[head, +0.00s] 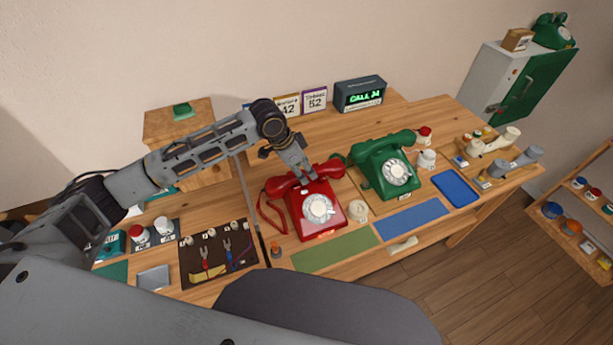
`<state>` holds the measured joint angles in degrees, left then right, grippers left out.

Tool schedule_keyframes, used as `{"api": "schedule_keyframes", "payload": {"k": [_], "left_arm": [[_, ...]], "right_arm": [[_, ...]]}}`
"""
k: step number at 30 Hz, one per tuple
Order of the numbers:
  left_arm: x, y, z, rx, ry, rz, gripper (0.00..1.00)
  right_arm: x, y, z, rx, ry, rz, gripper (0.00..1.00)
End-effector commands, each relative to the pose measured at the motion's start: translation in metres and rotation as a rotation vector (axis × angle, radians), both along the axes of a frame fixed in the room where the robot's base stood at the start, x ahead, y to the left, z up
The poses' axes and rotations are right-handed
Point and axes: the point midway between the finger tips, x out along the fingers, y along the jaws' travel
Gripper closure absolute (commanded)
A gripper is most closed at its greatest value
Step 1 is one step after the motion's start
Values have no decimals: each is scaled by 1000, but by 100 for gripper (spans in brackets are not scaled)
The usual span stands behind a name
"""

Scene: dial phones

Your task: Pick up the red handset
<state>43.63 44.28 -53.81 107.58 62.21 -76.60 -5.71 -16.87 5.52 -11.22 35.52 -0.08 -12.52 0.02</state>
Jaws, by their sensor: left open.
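The red phone (318,208) stands on the wooden workbench (345,250) with a white dial facing me. Its red handset (277,187) lies across the top of the phone, and a red cord hangs at its left. My left gripper (304,178) comes from above and behind, open, with its fingertips at the middle of the handset. The gripper hides part of the handset, and I cannot tell whether the fingers touch it. My right gripper is not in view.
A green phone (384,167) with its handset stands just right of the red one. A small white round item (357,209) sits between them. A display reading "CALL 34" (360,94) stands behind. A tool mat (217,252) lies at left; green and blue mats (411,219) lie in front.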

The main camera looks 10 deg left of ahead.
Motion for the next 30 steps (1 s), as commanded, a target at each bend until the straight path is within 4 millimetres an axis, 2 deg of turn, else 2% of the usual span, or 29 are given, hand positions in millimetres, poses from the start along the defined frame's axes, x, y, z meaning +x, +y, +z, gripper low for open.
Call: {"api": "schedule_keyframes", "payload": {"k": [6,20,23,30], "left_arm": [[3,-5,-15,1,0,0,46],[3,-5,-15,1,-1,0,46],[3,-5,-15,1,-1,0,57],[3,-5,-15,1,-1,0,88]], "right_arm": [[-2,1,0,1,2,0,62],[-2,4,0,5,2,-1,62],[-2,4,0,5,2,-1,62],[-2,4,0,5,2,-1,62]]}}
